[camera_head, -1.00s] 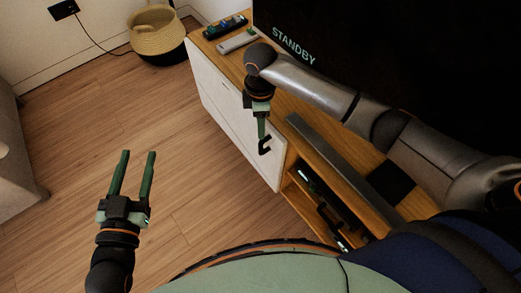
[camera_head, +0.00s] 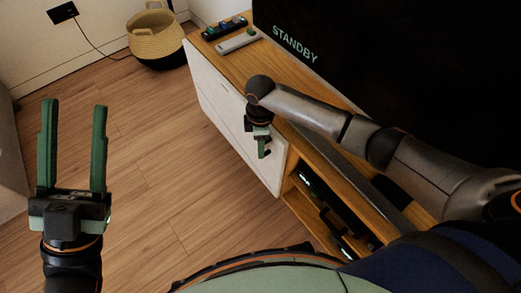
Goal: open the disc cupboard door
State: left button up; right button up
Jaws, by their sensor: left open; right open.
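The white cupboard front (camera_head: 222,105) is on the side of the wooden TV stand in the head view, and its door looks closed flush. My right gripper (camera_head: 263,152) is open at the near end of this white front, pointing down. A small dark handle shows beside its fingers, mostly hidden by them. I cannot tell whether the fingers touch the handle or are around it. My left gripper (camera_head: 74,108) is open and empty over the floor at the left, well away from the cupboard.
The TV stand top (camera_head: 285,90) carries a black screen (camera_head: 400,80) reading STANDBY, a grey remote (camera_head: 237,42) and a dark tray (camera_head: 224,27). Open shelves (camera_head: 325,205) hold dark devices. A basket (camera_head: 157,40) stands at the back. The wooden floor before the cupboard is clear.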

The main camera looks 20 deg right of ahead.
jog(key=shift+f+b, duration=0.5)
jog(key=shift+f, duration=0.95)
grip_shut()
jog(key=shift+s, duration=0.1)
